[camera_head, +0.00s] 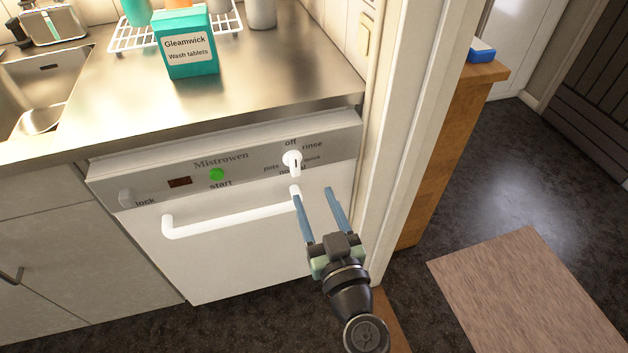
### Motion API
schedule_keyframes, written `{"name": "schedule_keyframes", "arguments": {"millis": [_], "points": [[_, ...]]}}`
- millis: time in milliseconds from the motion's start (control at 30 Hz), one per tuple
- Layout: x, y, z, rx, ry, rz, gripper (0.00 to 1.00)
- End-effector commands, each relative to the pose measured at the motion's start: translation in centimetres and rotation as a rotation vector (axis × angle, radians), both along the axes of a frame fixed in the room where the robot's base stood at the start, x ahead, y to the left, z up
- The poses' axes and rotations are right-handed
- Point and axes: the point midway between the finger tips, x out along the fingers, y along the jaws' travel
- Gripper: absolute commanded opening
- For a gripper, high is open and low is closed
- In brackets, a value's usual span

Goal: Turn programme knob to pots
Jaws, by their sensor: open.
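My gripper (311,192) is open and empty, with two blue fingers pointing up the picture. It is below and slightly right of the knob, apart from it, near the right end of the door handle.
The white door handle (230,220) runs below the panel. A door frame (400,130) stands close on the right. A teal tablet box (187,65) stands on the worktop above.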

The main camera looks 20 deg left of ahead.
Motion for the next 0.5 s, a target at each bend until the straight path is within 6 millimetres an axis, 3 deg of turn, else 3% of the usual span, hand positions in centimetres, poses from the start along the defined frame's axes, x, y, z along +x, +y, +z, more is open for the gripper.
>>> {"name": "schedule_keyframes", "arguments": {"millis": [33,167,500], "points": [[-0.3,0.0,-1.5,0.006,0.010,0.002,0.56],[-0.1,0.4,-2.0,0.011,0.014,0.004,0.56],[4.8,3.7,-1.7,0.010,0.012,0.007,0.56]]}}
